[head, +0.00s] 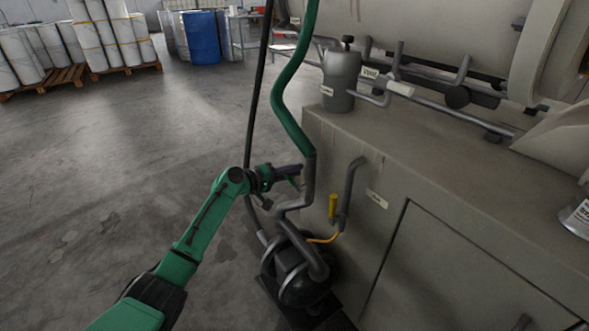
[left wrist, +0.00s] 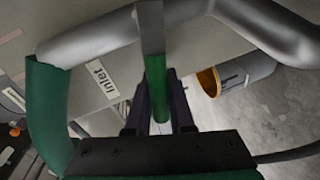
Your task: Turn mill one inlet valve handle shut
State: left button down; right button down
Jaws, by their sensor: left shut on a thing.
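The inlet valve handle (left wrist: 155,82) is a flat bar with a green grip and a bare grey upper part, which lies across the grey pipe in the left wrist view. A white "Inlet" label (left wrist: 101,80) is on the mill's side beside it. My left gripper (left wrist: 158,112) is shut on the green part, one dark finger on each side. In the head view my left gripper (head: 291,174) is at the bent grey pipe below the green hose; little of the handle shows there. My right gripper is not in view.
A green hose (head: 285,100) and a dark upright line pass close to my left arm. A dark pump (head: 302,282) stands below. The mill's grey housing (head: 420,255) fills the right. Blue drum (head: 201,38) and pallets are far back; the floor at left is clear.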

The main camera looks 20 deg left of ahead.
pick_arm(q)
jog(key=shift+f+n+h, duration=0.3)
jog(key=shift+f+n, duration=0.55)
jog(key=shift+n, duration=0.15)
jog(key=shift+g, duration=0.3)
jog(key=c, duration=0.8)
grip_release()
